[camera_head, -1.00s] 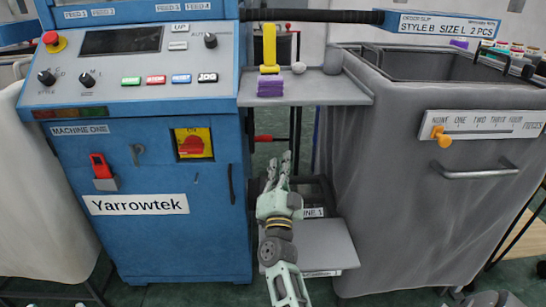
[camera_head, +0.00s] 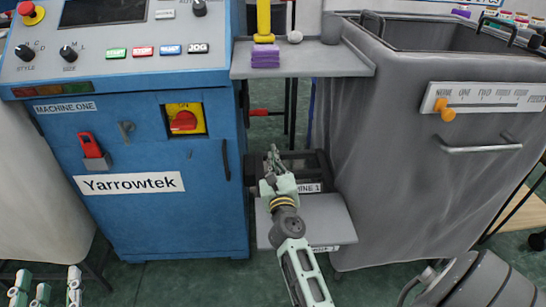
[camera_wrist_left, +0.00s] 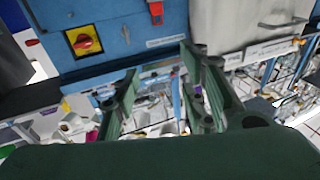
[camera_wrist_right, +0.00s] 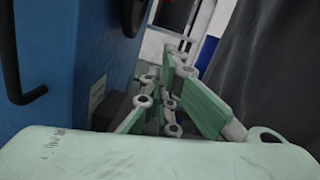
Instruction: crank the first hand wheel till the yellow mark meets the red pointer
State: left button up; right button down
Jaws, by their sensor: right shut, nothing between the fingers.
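No hand wheel with a yellow mark and red pointer shows clearly. A red handle (camera_head: 259,112) sticks out at the blue machine's right side, below the shelf; I cannot tell whether it belongs to the wheel. My right gripper (camera_head: 273,155) is shut and empty, low in the gap beside the blue machine, in front of a dark box (camera_head: 310,163). Its closed fingers show in the right wrist view (camera_wrist_right: 170,95). My left gripper (camera_head: 45,283) is at the bottom left corner, its fingers apart and empty; they also show in the left wrist view (camera_wrist_left: 160,95).
The blue machine (camera_head: 130,215), with a red switch on yellow, stands left of the gap. A grey bin (camera_head: 400,190) with an orange slider (camera_head: 446,112) stands right. A shelf (camera_head: 300,65) with purple blocks (camera_head: 265,56) overhangs the gap; a low grey plate (camera_head: 320,215) sits below.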

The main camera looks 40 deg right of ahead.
pick_arm(q)
notch_tip(320, 180, up, 5)
jog(key=t+h+b, duration=0.1)
jog(key=t, duration=0.2)
notch_tip(320, 180, down, 9)
jog(key=g+y+p, duration=0.1)
jog(key=g+p, duration=0.1)
jog(key=g, duration=0.3)
jog(key=shift+a+y, duration=0.3)
jog(key=shift+y, duration=0.1)
pick_arm(e)
jog(key=w+d+r, duration=0.3)
jog(key=w+r, duration=0.1)
jog(key=w, duration=0.3)
jog(key=shift+r, duration=0.3)
pick_arm(q)
jog(key=shift+s, duration=0.15)
